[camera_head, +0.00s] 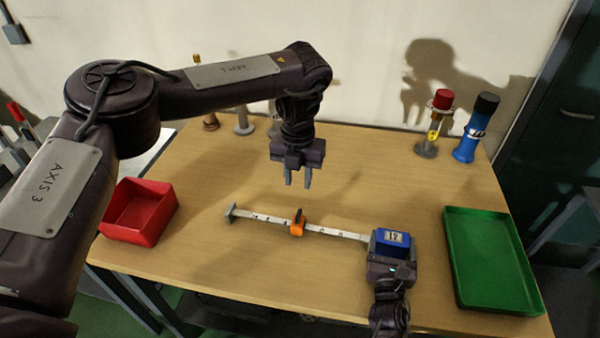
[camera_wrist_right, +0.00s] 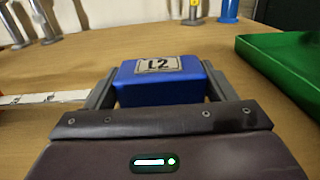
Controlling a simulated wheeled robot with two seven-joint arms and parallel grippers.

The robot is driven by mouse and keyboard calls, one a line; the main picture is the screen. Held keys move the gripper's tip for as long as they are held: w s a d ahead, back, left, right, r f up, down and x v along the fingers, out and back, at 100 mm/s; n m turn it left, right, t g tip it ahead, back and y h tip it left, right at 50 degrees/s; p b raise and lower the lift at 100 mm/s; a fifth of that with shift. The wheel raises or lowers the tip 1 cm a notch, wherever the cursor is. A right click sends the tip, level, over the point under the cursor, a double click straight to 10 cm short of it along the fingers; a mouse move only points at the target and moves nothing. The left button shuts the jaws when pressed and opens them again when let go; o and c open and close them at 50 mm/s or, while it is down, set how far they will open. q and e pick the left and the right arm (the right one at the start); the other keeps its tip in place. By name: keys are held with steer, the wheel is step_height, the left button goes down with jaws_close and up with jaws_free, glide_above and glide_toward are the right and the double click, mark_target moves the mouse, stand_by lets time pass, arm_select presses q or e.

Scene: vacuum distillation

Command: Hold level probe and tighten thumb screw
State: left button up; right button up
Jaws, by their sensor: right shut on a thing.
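The level probe is a white marked rod (camera_head: 265,219) with a blue block (camera_head: 393,238) labelled 12 at its right end. An orange slider (camera_head: 297,228) with a dark upright part, perhaps the thumb screw, sits midway along the rod. My right gripper (camera_head: 391,246) is shut on the blue block; the right wrist view shows the block (camera_wrist_right: 160,85) between both fingers, with part of the rod (camera_wrist_right: 45,98) at the left. My left gripper (camera_head: 298,180) is open and empty, pointing down above and beyond the orange slider, apart from it.
A red bin (camera_head: 143,212) stands at the left of the wooden table and a green tray (camera_head: 490,262) at the right. A red-capped stand (camera_head: 434,125) and a blue cylinder (camera_head: 474,130) are at the back right. Several small posts stand at the back left.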

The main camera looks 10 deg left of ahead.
steer(key=o, duration=1.5)
steer(key=s, duration=1.2)
steer(key=shift+a, duration=0.2)
